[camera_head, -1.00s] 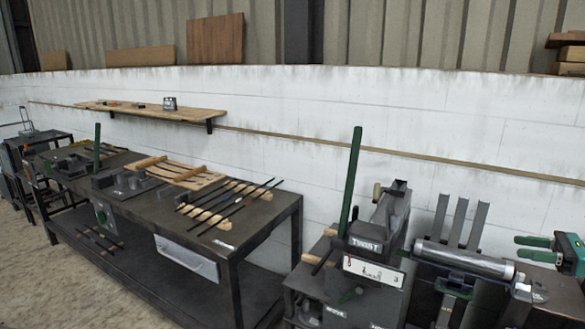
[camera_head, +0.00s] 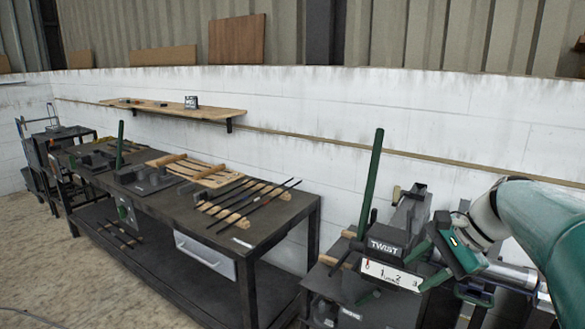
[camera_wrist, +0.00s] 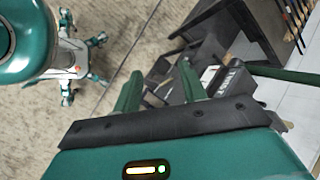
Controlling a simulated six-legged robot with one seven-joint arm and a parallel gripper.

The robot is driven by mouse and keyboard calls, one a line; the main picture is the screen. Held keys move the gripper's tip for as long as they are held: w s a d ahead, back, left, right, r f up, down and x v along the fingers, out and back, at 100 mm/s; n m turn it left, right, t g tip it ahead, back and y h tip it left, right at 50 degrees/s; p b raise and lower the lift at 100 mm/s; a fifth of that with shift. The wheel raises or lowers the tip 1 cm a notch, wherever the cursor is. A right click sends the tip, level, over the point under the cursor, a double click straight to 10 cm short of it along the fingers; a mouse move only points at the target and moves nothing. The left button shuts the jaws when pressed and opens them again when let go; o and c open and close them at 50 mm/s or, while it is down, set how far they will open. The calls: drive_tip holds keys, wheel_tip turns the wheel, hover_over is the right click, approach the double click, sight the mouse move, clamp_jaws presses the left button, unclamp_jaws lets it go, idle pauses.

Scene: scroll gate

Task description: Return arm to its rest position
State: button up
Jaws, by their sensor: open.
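My gripper (camera_head: 426,266) is at the right of the head view, at the end of my white and green arm. It appears in front of the right side of the grey TWIST machine (camera_head: 384,247) in the picture. I cannot tell whether they touch. In the wrist view, the two green fingers of my gripper (camera_wrist: 160,88) stand apart with nothing between them. The TWIST machine also shows beyond the fingers in the wrist view (camera_wrist: 232,80).
A dark workbench (camera_head: 252,246) holds several dark rods and wooden pieces. A green upright lever (camera_head: 371,183) rises beside the machine. A wooden shelf (camera_head: 215,112) is on the white wall.

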drive_tip(key=s+a+f+n+t+h, duration=0.1)
drive_tip(key=s+a+f+n+h, duration=0.2)
drive_tip(key=s+a+n, duration=0.2)
drive_tip(key=s+a+f+n+t+h, duration=0.1)
drive_tip(key=s+a+f+n+h, duration=0.2)
drive_tip(key=s+n, duration=0.5)
drive_tip(key=s+a, duration=0.1)
drive_tip(key=s, duration=0.3)
drive_tip(key=shift+a+f+n+t, duration=0.3)
drive_tip(key=shift+a+n, duration=0.1)
